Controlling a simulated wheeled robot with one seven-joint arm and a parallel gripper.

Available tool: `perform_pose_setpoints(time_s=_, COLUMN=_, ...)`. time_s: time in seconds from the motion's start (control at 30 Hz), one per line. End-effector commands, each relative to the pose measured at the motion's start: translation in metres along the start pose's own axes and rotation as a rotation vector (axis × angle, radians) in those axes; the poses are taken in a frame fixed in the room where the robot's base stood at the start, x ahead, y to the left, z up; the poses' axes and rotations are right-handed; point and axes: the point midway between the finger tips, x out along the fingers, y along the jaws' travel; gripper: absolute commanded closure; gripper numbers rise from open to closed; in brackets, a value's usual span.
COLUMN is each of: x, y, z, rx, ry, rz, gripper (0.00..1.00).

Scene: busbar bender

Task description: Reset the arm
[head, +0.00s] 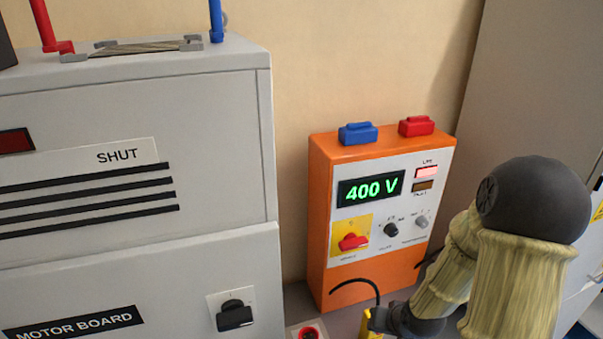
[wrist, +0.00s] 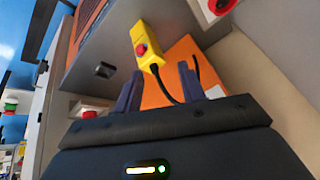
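My arm (head: 515,270), in ribbed tan sleeves with dark joints, is bent at the lower right of the head view. My gripper (wrist: 159,70) shows two dark fingers standing apart in the wrist view, with a clear gap between them. A yellow control box (wrist: 143,45) with a red button (wrist: 141,48) and a black cable appears just beyond the fingertips. Its near end lies between the fingers in the picture, with no clear contact. In the head view a small yellow part (head: 374,322) shows beside my arm's dark end; the gripper fingers are not clear there.
An orange power unit (head: 318,215) reading 400 V, with blue (head: 358,133) and red (head: 416,126) connectors on top, stands behind my arm. A grey cabinet (head: 200,105) labelled SHUT and MOTOR BOARD fills the left. A red button (head: 309,333) sits at the bottom edge.

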Motion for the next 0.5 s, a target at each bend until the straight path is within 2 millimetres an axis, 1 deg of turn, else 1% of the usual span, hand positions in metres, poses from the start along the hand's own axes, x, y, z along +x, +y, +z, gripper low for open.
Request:
perform_pose_setpoints(time_s=0.03, x=-0.009, y=-0.003, z=0.001, rx=-0.042, ry=-0.014, rz=0.037, gripper=0.6)
perform_pose_setpoints(time_s=0.2, x=-0.044, y=-0.013, z=0.012, rx=-0.132, ry=-0.089, rz=0.129, gripper=0.6)
perform_pose_setpoints(time_s=0.4, x=-0.087, y=-0.033, z=0.034, rx=-0.198, ry=-0.176, rz=0.151, gripper=0.6)
perform_pose_setpoints(time_s=0.5, x=-0.1, y=-0.04, z=0.043, rx=-0.214, ry=-0.207, rz=0.14, gripper=0.6)
